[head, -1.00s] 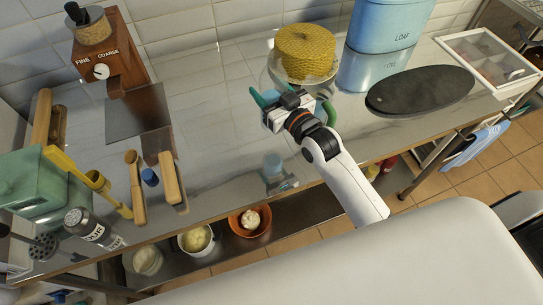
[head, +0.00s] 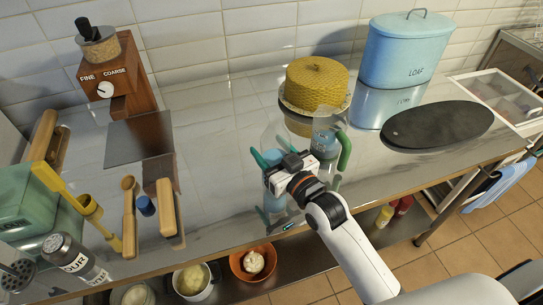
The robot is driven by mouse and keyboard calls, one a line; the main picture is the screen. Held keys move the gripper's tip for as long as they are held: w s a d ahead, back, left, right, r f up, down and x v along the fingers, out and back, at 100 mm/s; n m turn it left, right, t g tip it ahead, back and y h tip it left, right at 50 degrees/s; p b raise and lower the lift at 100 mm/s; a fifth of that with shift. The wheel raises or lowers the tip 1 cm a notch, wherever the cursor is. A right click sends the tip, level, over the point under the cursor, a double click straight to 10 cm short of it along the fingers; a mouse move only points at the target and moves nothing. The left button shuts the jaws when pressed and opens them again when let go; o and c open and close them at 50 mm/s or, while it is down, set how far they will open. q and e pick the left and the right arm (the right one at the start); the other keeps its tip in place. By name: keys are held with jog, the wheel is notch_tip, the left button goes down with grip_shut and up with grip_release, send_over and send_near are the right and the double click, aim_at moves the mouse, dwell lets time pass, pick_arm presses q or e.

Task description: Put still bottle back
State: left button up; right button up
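A clear bottle with a pale blue band (head: 272,182) stands at the counter's front part, partly hidden by my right gripper. My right gripper (head: 278,158) is over the counter, with one teal fingertip showing to the left, close to the bottle's upper part. The other finger is mostly hidden, so I cannot tell how wide it is open or whether it touches the bottle. My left gripper is not in view.
A glass jug with a green handle (head: 345,151) stands just right of the gripper. A grinder (head: 130,75) and wooden tools (head: 166,207) are left.

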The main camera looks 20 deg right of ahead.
jog(key=shift+f, duration=0.85)
jog(key=shift+f, duration=0.15)
jog(key=o, duration=1.4)
jog(key=b+v, duration=0.1)
jog(key=v, duration=1.1)
jog(key=shift+b, duration=0.35)
